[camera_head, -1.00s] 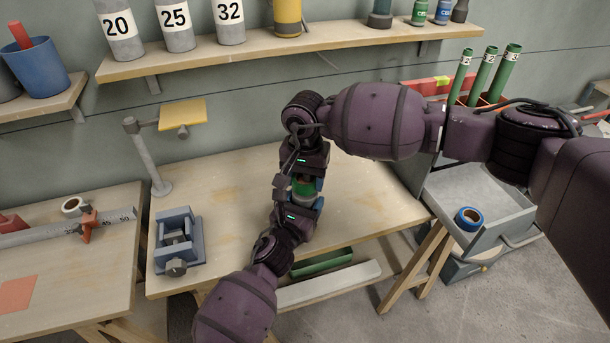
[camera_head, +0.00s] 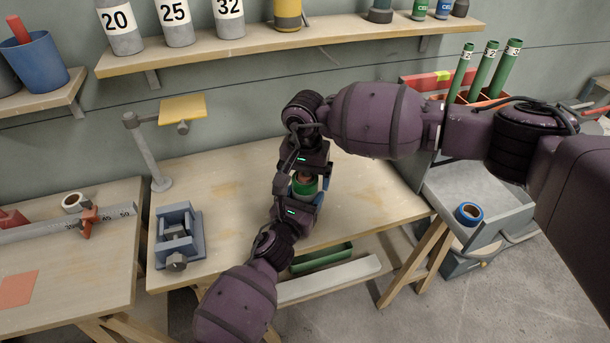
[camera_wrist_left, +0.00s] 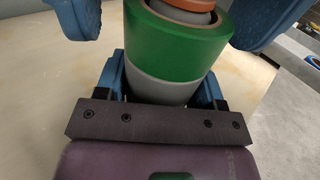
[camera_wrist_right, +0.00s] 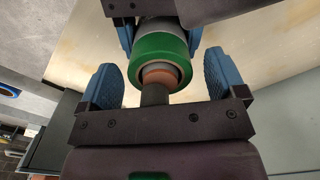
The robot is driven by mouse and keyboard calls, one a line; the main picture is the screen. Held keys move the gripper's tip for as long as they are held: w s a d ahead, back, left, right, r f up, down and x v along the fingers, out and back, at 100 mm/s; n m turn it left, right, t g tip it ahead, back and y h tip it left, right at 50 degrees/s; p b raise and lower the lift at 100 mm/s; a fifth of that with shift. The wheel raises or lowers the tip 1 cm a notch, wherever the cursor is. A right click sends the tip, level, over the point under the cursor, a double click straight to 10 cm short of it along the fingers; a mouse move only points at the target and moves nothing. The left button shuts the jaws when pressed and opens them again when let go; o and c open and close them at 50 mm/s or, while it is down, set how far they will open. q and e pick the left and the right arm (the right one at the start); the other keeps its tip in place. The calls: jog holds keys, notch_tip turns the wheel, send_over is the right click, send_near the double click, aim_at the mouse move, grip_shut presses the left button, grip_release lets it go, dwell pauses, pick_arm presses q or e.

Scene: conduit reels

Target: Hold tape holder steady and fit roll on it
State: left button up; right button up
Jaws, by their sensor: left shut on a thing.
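The green tape roll (camera_head: 305,188) sits around the tape holder, between my two grippers. In the left wrist view, the roll (camera_wrist_left: 178,40) rests against the grey body of the holder (camera_wrist_left: 160,88), and its orange-brown hub (camera_wrist_left: 190,5) sticks out past the roll. My left gripper (camera_head: 298,203) is shut on the grey body, one blue finger on each side. My right gripper (camera_head: 307,170) faces it from above. In the right wrist view its fingers stand wide apart, clear of the roll (camera_wrist_right: 160,52); the hub (camera_wrist_right: 160,76) and a dark end piece (camera_wrist_right: 154,94) lie between them.
The wooden workbench (camera_head: 370,200) is below my grippers, mostly clear. A blue-grey vise (camera_head: 180,238) and a lamp-like stand (camera_head: 150,155) are at its left. A blue tape roll (camera_head: 468,215) lies in a grey tray at the right. A shelf (camera_head: 330,40) runs behind.

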notch_tip(320, 180, up, 12)
dwell(0.8)
dwell(0.3)
pick_arm(q)
jog(key=o, duration=1.1)
